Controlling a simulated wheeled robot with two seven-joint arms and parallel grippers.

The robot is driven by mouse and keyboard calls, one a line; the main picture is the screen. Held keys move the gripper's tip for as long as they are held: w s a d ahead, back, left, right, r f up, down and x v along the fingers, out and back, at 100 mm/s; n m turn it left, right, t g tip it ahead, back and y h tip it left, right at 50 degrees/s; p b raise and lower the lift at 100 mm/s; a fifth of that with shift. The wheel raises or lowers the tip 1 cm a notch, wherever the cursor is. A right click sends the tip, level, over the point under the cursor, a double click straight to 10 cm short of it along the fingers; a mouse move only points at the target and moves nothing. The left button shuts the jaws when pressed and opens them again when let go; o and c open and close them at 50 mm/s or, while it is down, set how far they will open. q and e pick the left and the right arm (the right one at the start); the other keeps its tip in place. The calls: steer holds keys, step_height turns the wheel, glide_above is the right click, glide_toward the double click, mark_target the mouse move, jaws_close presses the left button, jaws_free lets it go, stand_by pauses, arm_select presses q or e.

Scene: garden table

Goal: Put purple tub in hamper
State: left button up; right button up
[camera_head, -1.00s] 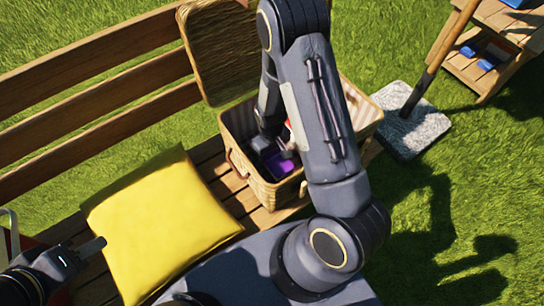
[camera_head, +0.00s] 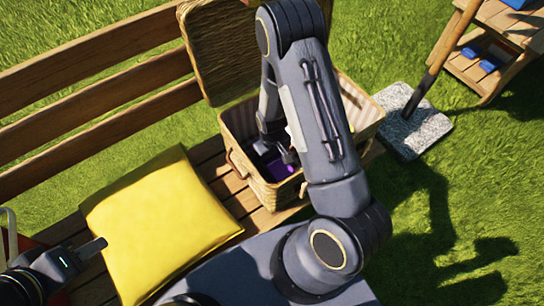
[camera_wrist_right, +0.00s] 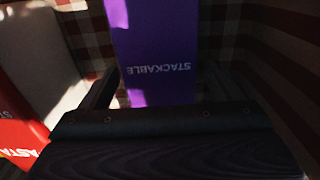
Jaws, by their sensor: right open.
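The purple tub (camera_head: 282,168) is inside the wicker hamper (camera_head: 262,190), partly hidden by my right arm. My right gripper (camera_head: 279,155) is down in the hamper, open, just above the tub. In the right wrist view the tub (camera_wrist_right: 155,55), marked "STACKABLE", lies ahead of the open fingers (camera_wrist_right: 155,92); I cannot tell whether they touch it. The hamper's lid stands open at the back. My left gripper (camera_head: 95,246) is at the lower left, by the cushion, with one finger clearly showing; its opening cannot be judged.
A red package (camera_wrist_right: 18,125) and a pale surface (camera_wrist_right: 45,60) lie left of the tub inside the check-lined hamper. A yellow cushion (camera_head: 160,225) is on the wooden bench (camera_head: 90,115), left of the hamper. A grey slab with a pole (camera_head: 415,125) stands to the right on grass.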

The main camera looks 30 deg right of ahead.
steer(key=shift+r, duration=0.4)
steer(key=s+a+r+m+t+y+p, duration=0.1)
steer(key=s+r+y+p, duration=0.15)
steer(key=r, duration=1.15)
steer(key=s+a+r+m+t+y+p, duration=0.15)
steer(key=s+r, duration=0.25)
steer(key=r, duration=1)
steer(key=s+a+r+t, duration=0.1)
steer(key=s+r+t, duration=0.2)
steer(key=s+r, duration=0.3)
steer(key=s+b, duration=0.1)
steer(key=s, duration=0.3)
steer(key=shift+s+a+r, duration=0.3)
steer(key=shift+r, duration=0.1)
step_height(320, 180, up, 14)
steer(key=p, duration=1.4)
steer(key=shift+r, duration=0.2)
